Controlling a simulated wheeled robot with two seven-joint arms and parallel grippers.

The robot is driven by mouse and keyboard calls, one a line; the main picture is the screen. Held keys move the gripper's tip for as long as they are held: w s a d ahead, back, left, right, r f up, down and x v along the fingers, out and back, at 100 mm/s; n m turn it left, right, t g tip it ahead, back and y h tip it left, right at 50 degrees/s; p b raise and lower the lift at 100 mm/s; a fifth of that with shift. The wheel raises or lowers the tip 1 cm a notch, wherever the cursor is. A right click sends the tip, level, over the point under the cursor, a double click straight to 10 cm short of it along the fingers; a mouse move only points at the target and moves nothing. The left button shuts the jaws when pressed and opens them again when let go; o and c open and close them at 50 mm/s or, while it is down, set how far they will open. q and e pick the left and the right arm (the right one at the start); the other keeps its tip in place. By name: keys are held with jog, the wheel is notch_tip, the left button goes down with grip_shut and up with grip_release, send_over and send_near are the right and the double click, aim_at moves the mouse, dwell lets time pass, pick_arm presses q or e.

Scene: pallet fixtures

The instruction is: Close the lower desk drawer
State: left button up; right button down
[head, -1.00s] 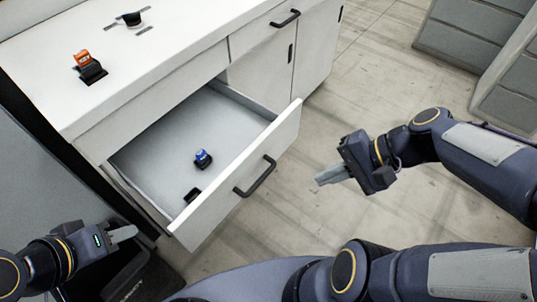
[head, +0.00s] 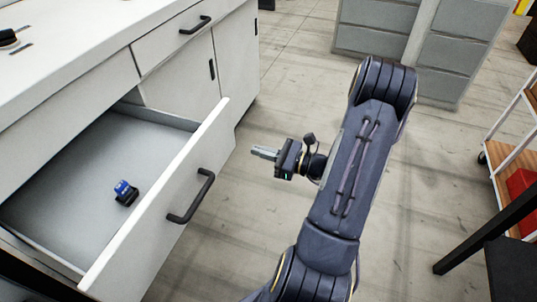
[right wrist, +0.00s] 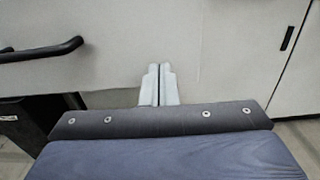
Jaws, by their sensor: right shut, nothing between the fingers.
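The lower desk drawer (head: 178,190) is pulled well out of the white desk in the head view. Its front has a black bar handle (head: 191,196). A small blue and black object (head: 125,192) lies on the drawer floor. My right gripper (head: 256,152) is shut and empty, to the right of the drawer front and apart from it, with its fingers pointing left. In the right wrist view the shut fingertips (right wrist: 159,72) point at a pale panel, with a black bar handle (right wrist: 42,50) at left; whether they touch the panel I cannot tell. My left gripper is not in view.
The desk (head: 75,58) has a shut upper drawer (head: 190,37) and cabinet doors (head: 184,80) beyond the open drawer. Grey cabinets (head: 380,28) stand at the back. A shelf cart (head: 512,160) is at the right. The floor between is clear.

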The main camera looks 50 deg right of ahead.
aim_at(224, 141)
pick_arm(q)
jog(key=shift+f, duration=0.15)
pick_arm(e)
jog(key=x, duration=0.8)
jog(key=shift+w+a, duration=0.15)
jog(key=shift+w, duration=0.1)
